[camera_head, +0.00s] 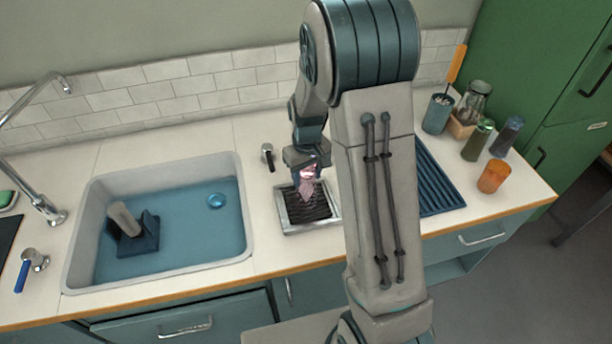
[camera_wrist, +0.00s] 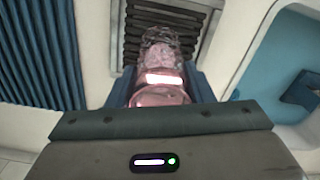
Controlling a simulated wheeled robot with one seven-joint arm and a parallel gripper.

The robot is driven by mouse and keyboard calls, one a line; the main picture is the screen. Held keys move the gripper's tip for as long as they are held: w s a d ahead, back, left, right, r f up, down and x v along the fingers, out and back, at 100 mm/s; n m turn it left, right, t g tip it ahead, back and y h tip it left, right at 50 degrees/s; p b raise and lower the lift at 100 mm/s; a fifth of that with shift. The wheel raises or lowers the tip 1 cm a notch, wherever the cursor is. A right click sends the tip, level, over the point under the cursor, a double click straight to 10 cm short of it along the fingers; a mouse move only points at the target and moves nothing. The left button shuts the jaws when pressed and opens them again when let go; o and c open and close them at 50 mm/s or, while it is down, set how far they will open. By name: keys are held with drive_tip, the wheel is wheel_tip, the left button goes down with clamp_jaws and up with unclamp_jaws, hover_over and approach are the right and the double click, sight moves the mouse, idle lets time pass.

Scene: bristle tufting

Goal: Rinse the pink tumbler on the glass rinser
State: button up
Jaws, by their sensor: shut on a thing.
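The pink tumbler (camera_head: 307,179) is a small, see-through pink glass. My gripper (camera_head: 306,172) is shut on it and holds it over the glass rinser. In the wrist view the pink tumbler (camera_wrist: 161,75) lies between the two blue fingers of my gripper (camera_wrist: 160,88), with its far end over the dark grille. The glass rinser (camera_head: 294,221) is a square metal tray with a dark slatted grille, set in the counter right of the sink. It also shows in the wrist view (camera_wrist: 205,12). I cannot tell whether the tumbler touches the grille.
A sink (camera_head: 245,222) with blue water holds a dark blue block with a grey handle (camera_head: 124,218). A small tap (camera_head: 267,155) stands behind the rinser. A blue ribbed mat (camera_head: 436,185), an orange cup (camera_head: 493,176) and several glasses and containers stand right of my arm.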

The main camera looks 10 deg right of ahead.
drive_tip(key=shift+r+p, duration=2.25)
drive_tip(key=shift+r, duration=1.25)
